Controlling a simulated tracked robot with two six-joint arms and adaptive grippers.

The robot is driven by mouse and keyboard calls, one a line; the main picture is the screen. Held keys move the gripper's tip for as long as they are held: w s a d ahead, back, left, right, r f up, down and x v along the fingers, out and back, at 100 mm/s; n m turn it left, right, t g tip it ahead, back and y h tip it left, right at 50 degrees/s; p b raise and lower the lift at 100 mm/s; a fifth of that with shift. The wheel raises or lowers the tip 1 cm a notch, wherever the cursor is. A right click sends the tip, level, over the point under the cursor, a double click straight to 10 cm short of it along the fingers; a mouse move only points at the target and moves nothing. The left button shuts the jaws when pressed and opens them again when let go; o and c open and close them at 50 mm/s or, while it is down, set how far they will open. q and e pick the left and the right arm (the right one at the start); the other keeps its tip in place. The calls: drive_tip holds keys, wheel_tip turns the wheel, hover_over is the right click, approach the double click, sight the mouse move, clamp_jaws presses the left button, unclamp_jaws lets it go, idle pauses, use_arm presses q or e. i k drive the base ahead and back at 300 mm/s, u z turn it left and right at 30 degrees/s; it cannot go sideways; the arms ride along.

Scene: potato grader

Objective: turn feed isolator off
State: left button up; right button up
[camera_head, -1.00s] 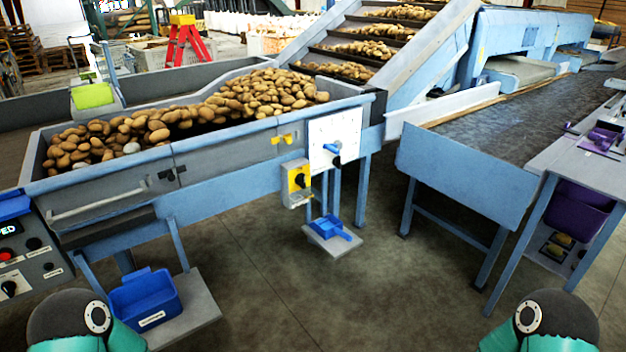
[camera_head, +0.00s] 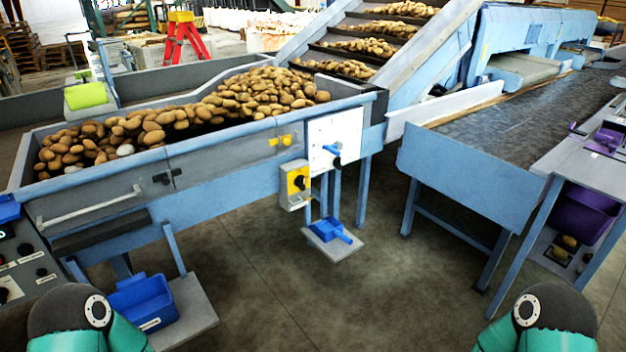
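A small yellow-faced box with a black rotary knob (camera_head: 298,182), which looks like the feed isolator, is fixed to the blue front beam of the potato hopper (camera_head: 220,147). Its knob setting is too small to read. Right of it is a white panel (camera_head: 347,136) with a blue lever and a black knob. At the left edge a control panel (camera_head: 28,262) carries dark knobs and labels, partly cut off. Only my arm links show at the bottom left and bottom right corners. Neither gripper is in view, and both arms are well apart from the yellow box.
A blue bin (camera_head: 143,303) sits on a low shelf at lower left. A blue scoop (camera_head: 330,229) lies on a small platform below the yellow box. A grading table (camera_head: 468,178) stands at right. The concrete floor between is clear.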

sight(299, 181)
drive_tip(key=u, duration=0.05)
drive_tip(key=i, duration=1.7)
drive_tip(key=u, duration=0.5)
